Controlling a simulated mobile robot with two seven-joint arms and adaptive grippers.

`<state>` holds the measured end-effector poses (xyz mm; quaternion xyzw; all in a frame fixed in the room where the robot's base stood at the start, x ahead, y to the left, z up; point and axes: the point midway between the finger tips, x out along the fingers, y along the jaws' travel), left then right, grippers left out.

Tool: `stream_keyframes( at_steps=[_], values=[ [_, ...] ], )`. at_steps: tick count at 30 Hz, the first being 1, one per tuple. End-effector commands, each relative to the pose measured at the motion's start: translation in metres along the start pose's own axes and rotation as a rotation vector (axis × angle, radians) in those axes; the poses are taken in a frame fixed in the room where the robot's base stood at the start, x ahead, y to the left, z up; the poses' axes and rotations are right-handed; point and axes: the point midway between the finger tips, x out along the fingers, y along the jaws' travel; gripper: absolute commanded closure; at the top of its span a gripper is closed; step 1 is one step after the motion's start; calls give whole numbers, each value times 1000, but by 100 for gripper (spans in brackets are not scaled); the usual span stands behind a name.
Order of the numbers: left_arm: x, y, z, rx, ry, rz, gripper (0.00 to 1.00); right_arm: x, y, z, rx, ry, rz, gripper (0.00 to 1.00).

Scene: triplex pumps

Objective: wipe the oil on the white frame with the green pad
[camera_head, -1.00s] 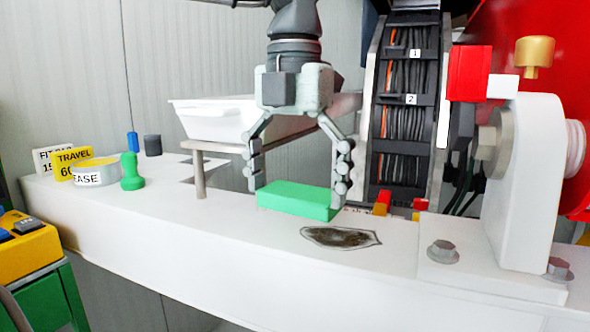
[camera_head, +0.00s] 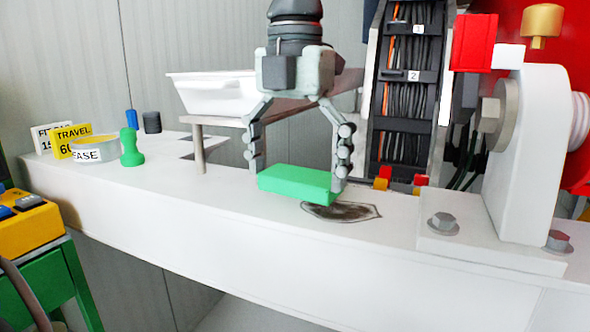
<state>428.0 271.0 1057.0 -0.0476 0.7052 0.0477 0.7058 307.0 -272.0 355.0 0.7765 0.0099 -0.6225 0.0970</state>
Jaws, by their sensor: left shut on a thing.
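The green pad (camera_head: 296,184) is a flat block held between the fingers of my left gripper (camera_head: 298,172). The gripper points down and is shut on the pad's two ends. The dark oil patch (camera_head: 345,212) lies on top of the white frame (camera_head: 215,212), right of the pad. The pad's right front corner overlaps the patch's left edge in the picture. I cannot tell whether the pad touches the frame or hangs just above it. My right gripper is not in view.
A white tray (camera_head: 212,95) on a raised stand is behind left. A green peg (camera_head: 131,147), a round tin (camera_head: 97,149) and tags stand far left. A white bracket (camera_head: 530,150) with bolts and a cable chain (camera_head: 407,90) bound the right.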

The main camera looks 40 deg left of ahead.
Motion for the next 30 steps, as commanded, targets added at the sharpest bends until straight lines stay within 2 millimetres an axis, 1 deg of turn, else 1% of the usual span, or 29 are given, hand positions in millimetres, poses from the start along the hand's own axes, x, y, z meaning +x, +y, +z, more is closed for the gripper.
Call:
stream_keyframes(
  at_steps=[27, 30],
  values=[
    [19, 0, 0, 0, 0, 1, 29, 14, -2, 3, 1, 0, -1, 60],
    [18, -1, 0, 0, 0, 1, 29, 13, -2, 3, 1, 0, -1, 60]
  ],
)
